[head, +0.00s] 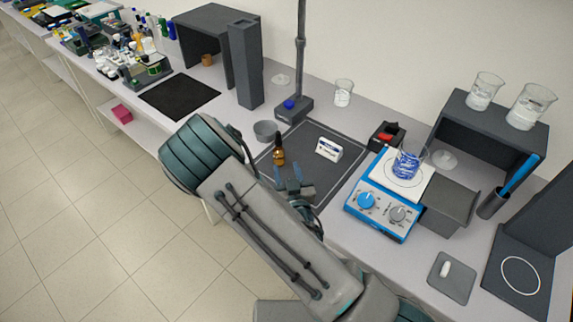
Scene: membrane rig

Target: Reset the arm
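My arm reaches from the lower right of the head view over the bench. My gripper (289,173) is over the dark mat (325,178), with its two bluish fingers apart and nothing visible between them. An amber dropper bottle (279,155) stands upright just beyond the gripper, apart from it as far as I can tell. A small white labelled box (328,149) lies on the mat to the gripper's right. My arm hides the near left part of the mat.
A blue-and-white hotplate stirrer (382,207) holds a beaker of blue liquid (409,163). A grey bowl (265,131), a stand with a tall rod (300,60) and a beaker (343,93) stand behind. A dark shelf (490,125) carries two beakers. A black mat (180,95) is bare.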

